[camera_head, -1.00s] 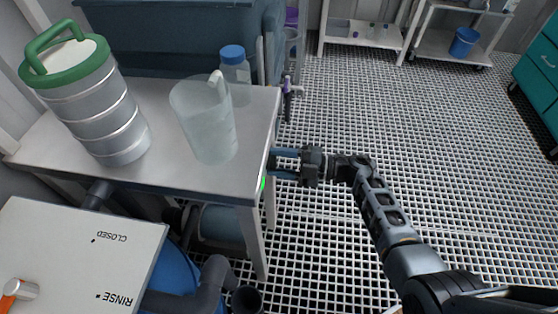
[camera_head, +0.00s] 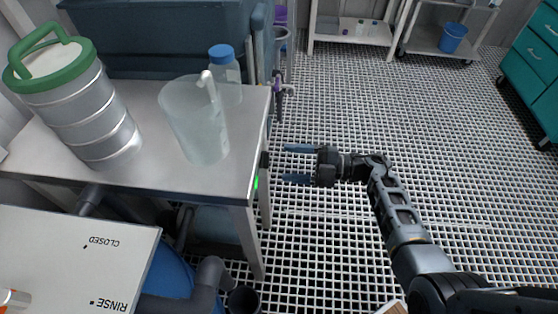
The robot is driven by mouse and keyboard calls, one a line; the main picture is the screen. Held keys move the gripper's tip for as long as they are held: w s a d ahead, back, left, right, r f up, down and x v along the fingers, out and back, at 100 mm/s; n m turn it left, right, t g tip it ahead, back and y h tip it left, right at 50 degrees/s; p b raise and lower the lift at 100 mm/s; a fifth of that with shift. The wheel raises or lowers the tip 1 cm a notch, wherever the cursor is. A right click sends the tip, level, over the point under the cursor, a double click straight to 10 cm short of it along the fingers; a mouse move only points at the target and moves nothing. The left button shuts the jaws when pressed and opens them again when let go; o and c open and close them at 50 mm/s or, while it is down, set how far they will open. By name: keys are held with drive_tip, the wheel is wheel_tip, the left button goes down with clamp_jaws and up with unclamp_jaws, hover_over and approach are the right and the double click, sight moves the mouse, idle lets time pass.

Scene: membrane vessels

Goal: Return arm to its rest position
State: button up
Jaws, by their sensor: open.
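My gripper (camera_head: 298,164) is open and empty, its two blue-grey fingers pointing left. It hangs over the grated floor, just to the right of the table's right edge and apart from it. My arm reaches from the lower right corner up to the gripper. A small green light (camera_head: 256,183) glows on the table's right edge, near a dark fitting (camera_head: 264,160).
The table (camera_head: 240,170) bears a steel canister with green lid (camera_head: 85,105), a clear jug (camera_head: 195,125) and a blue-capped bottle (camera_head: 226,75). A white panel (camera_head: 70,255) marked CLOSED and RINSE is at lower left. The grated floor (camera_head: 450,150) is free on the right.

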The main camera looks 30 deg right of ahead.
drive_tip(key=shift+v, duration=1.05)
